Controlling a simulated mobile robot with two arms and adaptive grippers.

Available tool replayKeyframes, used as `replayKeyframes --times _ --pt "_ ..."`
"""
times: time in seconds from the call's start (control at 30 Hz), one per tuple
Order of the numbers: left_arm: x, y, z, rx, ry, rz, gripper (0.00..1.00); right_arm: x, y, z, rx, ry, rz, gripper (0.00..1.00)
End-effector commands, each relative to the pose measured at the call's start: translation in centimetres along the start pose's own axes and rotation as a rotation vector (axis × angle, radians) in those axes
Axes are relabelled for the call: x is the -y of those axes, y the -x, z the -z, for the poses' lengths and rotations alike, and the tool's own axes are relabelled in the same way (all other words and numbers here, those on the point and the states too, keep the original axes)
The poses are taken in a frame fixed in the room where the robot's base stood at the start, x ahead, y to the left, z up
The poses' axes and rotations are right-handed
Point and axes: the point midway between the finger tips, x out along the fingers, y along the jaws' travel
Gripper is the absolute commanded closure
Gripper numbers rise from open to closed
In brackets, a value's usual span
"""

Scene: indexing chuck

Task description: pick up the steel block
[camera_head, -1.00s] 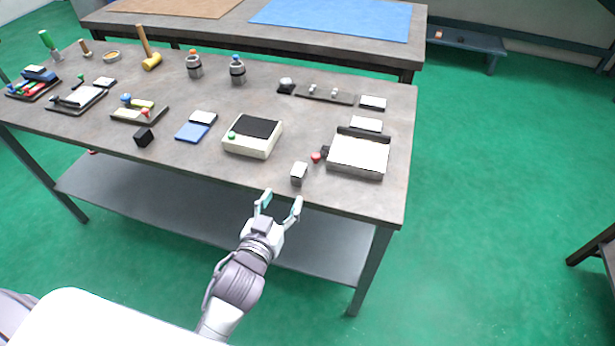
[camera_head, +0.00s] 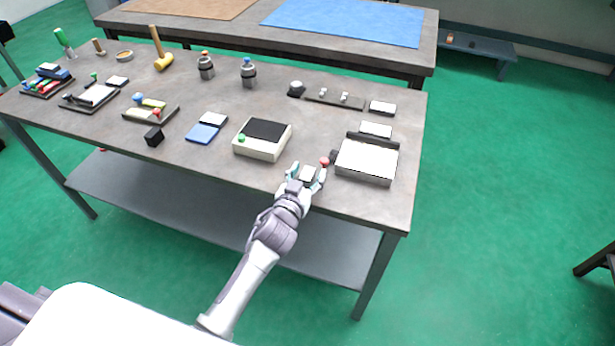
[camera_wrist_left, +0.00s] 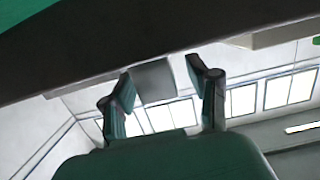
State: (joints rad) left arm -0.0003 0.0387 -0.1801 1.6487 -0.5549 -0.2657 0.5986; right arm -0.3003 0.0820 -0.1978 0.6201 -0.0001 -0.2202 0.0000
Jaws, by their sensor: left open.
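The steel block (camera_head: 308,174) is a small pale grey block near the front edge of the workbench, left of the silver vise-like fixture. My left gripper (camera_head: 306,176) is open, with its fingers on either side of the block. In the left wrist view the block (camera_wrist_left: 154,80) shows as a grey square between the two open fingertips (camera_wrist_left: 163,85). I cannot tell whether the fingers touch it. My right gripper is not in view.
The silver fixture (camera_head: 367,161) with a red knob (camera_head: 324,162) stands close to the right of the block. A cream box with a black top (camera_head: 262,138) is to the left. A black cube (camera_head: 154,136) lies farther left. Open bench surface (camera_head: 220,165) lies between.

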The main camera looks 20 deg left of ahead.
Motion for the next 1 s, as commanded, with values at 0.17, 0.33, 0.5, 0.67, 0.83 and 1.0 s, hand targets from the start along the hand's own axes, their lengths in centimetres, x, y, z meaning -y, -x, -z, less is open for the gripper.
replayKeyframes --times 0.17,0.33,0.5,0.67,0.83,1.0 --pt "-0.02 0.01 -0.02 0.000 0.000 0.000 0.40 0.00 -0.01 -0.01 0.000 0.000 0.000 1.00" --pt "-0.02 0.03 -0.02 0.000 0.001 0.000 0.68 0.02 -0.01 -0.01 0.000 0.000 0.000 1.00" --pt "-0.02 0.04 -0.02 0.000 0.001 0.000 0.96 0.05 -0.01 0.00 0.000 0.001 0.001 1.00" --pt "-0.02 0.04 -0.02 0.000 0.001 0.000 1.00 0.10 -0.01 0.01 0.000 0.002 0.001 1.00" --pt "-0.04 0.02 0.19 -0.004 0.001 -0.001 1.00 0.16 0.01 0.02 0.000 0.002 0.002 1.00" --pt "-0.01 0.00 0.44 -0.004 0.001 -0.001 1.00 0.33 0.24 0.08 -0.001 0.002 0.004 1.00"
